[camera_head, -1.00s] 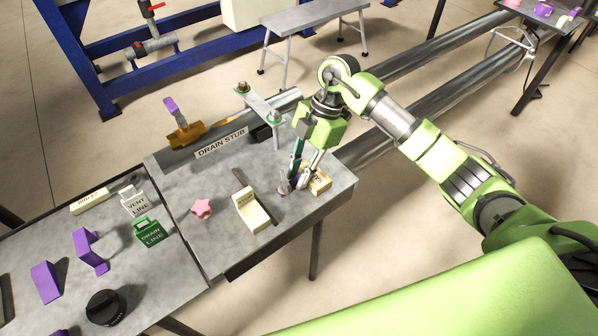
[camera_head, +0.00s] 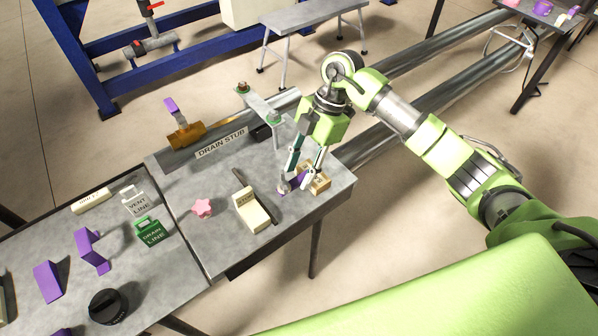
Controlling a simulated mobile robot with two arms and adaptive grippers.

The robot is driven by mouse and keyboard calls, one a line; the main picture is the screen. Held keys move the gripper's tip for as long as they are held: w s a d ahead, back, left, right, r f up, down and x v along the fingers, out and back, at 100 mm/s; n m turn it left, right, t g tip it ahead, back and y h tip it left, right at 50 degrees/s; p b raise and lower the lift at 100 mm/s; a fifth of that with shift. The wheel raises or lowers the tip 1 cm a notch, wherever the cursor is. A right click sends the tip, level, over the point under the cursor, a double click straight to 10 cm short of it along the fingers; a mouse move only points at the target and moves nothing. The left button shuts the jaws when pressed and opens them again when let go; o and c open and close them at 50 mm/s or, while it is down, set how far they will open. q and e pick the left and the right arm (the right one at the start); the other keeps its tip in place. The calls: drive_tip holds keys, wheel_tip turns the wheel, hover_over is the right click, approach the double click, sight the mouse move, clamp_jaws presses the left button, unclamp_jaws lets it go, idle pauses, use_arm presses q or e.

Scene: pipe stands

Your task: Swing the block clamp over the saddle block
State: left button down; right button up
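My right gripper (camera_head: 297,183) reaches down at the front right of the grey table, its two fingers apart. A small purple piece (camera_head: 299,178), which looks like the block clamp's handle, shows between and behind the fingertips; I cannot tell whether they touch it. A small tan block (camera_head: 320,181), likely the saddle block, sits just right of the fingertips near the table's right edge. The fingers partly hide the purple piece and the block's left side, so I cannot tell clearly how the clamp lies against the block. My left gripper is not in view.
A cream block (camera_head: 251,211) with a dark strip and a pink star knob (camera_head: 203,208) lie to the left. Behind stand the drain stub sign (camera_head: 221,143), a brass valve (camera_head: 186,136) and a bolted grey bar (camera_head: 259,108). Tags and purple pieces lie on the left table.

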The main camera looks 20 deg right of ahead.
drive_tip(key=v, duration=1)
drive_tip(key=shift+r, duration=0.35)
drive_tip(key=shift+d, duration=0.1)
